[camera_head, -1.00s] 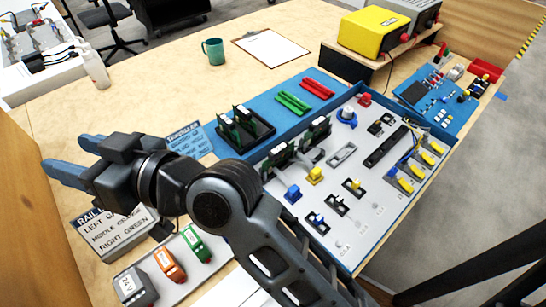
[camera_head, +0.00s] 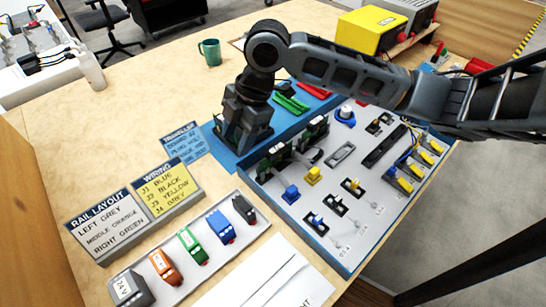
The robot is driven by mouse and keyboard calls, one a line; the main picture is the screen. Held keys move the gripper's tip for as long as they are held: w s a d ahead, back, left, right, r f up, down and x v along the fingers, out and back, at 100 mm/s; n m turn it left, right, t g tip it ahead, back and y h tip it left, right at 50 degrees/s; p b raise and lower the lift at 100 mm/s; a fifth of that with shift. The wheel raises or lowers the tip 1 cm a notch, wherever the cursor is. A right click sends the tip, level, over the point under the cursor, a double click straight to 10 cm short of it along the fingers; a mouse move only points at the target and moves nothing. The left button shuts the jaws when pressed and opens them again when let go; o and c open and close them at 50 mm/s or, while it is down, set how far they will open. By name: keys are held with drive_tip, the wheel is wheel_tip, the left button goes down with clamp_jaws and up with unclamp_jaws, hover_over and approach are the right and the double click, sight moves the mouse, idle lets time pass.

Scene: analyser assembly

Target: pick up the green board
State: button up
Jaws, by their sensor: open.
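My gripper (camera_head: 240,140) points down over the blue mat at the left of the assembly panel (camera_head: 345,215), where the black holder with upright green boards stood. My gripper and wrist cover that holder and its boards, so I cannot tell whether the jaws are around a board or above it. The jaws are open.
A rail (camera_head: 262,222) with coloured modules lies in front, beside the rail layout sign (camera_head: 108,225) and wiring sign (camera_head: 168,187). Green sticks (camera_head: 290,103) lie behind my gripper. A green mug (camera_head: 210,52) and yellow box (camera_head: 374,34) stand farther back. My arm crosses over the panel.

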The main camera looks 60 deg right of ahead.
sight(276, 169)
drive_tip(key=s+d, duration=0.2)
drive_tip(key=s+d+f+g+h, duration=0.1)
drive_tip(key=s+d, duration=0.1)
drive_tip(key=s+d+f+g, duration=0.1)
drive_tip(key=s+d, duration=0.1)
drive_tip(key=shift+d+f, duration=0.15)
drive_tip(key=shift+d, duration=0.25)
drive_tip(key=shift+s+d+f, duration=0.15)
drive_tip(key=shift+s+f, duration=0.05)
drive_tip(key=shift+f, duration=0.05)
drive_tip(key=f, duration=0.5)
drive_tip(key=f+p, duration=0.1)
drive_tip(key=f, duration=0.1)
drive_tip(key=shift+w+a+f, duration=0.15)
drive_tip(key=shift+a, duration=0.2)
drive_tip(key=shift+c, duration=0.2)
clamp_jaws()
